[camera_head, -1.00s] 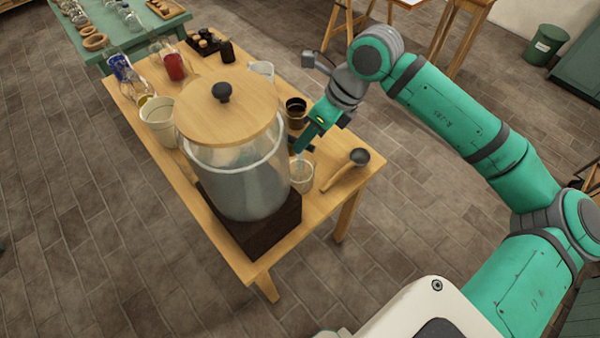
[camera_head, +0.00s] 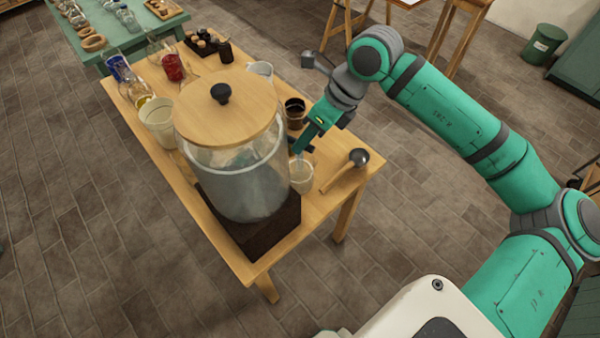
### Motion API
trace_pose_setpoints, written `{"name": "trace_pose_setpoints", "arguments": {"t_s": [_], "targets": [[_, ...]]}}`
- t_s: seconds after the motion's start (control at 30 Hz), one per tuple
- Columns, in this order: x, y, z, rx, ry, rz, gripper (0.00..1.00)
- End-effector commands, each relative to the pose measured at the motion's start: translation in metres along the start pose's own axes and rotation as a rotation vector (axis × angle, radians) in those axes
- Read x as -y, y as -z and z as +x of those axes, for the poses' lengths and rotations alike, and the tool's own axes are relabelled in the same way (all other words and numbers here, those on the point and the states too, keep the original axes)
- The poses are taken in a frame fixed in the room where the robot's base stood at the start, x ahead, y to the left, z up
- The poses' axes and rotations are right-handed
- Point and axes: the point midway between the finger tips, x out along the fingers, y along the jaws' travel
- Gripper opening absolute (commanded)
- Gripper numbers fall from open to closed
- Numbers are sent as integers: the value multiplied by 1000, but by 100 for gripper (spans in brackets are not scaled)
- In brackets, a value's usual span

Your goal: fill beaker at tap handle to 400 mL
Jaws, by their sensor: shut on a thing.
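A large glass dispenser (camera_head: 238,188) with a wooden lid stands on a dark block (camera_head: 258,233) on the wooden table. Pale liquid shows inside it. A small clear beaker (camera_head: 301,177) stands on the table at the dispenser's right side. It looks pale inside, but its level and marks are too small to read. My gripper (camera_head: 298,152) reaches down just behind and above the beaker, close to the dispenser's side. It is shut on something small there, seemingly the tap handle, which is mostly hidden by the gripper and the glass.
A wooden-handled ladle (camera_head: 346,170) lies right of the beaker. A dark cup (camera_head: 295,112) stands behind my gripper. A cream pitcher (camera_head: 158,122), a red-filled glass vessel (camera_head: 172,67) and a white jug (camera_head: 261,70) stand left and behind. The table's right front edge is near the beaker.

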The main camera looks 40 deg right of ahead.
Motion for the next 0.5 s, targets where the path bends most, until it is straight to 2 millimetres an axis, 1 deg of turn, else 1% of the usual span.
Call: {"name": "trace_pose_setpoints", "arguments": {"t_s": [0.03, 0.23, 0.5], "targets": [[2, 0, -1, -1, 6, 3, 0], [1, 0, 0, 4, 17, 28, 0], [-5, 2, 0, 40, 84, 191, 0]]}}
